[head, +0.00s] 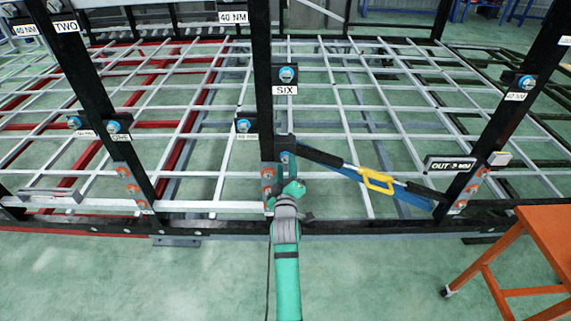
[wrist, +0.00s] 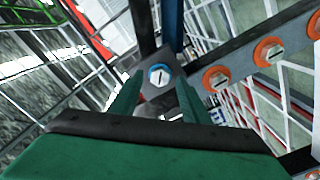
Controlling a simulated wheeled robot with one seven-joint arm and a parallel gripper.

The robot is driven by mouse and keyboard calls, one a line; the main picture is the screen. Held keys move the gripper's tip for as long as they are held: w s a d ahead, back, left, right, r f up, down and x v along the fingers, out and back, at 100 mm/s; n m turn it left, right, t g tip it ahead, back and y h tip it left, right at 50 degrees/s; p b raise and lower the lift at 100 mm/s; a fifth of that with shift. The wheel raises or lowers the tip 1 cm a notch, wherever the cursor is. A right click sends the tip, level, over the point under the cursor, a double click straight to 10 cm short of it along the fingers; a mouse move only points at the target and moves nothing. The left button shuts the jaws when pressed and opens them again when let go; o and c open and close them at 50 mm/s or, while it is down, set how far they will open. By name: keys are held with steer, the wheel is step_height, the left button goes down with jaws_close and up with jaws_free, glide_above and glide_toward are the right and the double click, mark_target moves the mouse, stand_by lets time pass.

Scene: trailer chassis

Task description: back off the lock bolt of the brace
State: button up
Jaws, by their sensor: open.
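The brace (head: 325,158) is a dark diagonal bar with a yellow handle (head: 377,181). It runs from the middle post down to the right, with a blue bar below its right part. A bolt with a blue ring and a slotted pale head (wrist: 158,74), apparently the lock bolt, sits on a grey plate in the wrist view. My gripper (head: 288,186) is at the brace's left end, low on the middle post. In the wrist view my gripper (wrist: 157,98) is open, its green fingers apart. The bolt head shows between and just beyond the tips; I cannot tell whether they touch it.
Orange-ringed bolts (wrist: 215,78) run along a dark bar right of my gripper. The middle post (head: 263,90) carries a "SIX" label (head: 285,90) and a blue bolt (head: 287,74). An orange table (head: 550,235) stands at right. The green floor in front is mostly clear.

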steer(key=s, duration=0.9)
steer(key=s+a+f+m+g, duration=0.1)
steer(key=s+f+m, duration=0.35)
steer(key=s, duration=0.85)
steer(key=s+a+f+m, duration=0.1)
steer(key=s+f+m, duration=0.1)
steer(key=s+f, duration=0.9)
steer(key=s+d+r+m, duration=0.1)
steer(key=s+r, duration=0.3)
steer(key=s, duration=0.8)
steer(key=s+d+r+m+g, duration=0.1)
steer(key=s+r, duration=0.3)
steer(key=s, duration=0.9)
steer(key=shift+s+m+g, duration=0.2)
steer(key=shift+m+g, duration=0.1)
steer(key=shift+m, duration=0.45)
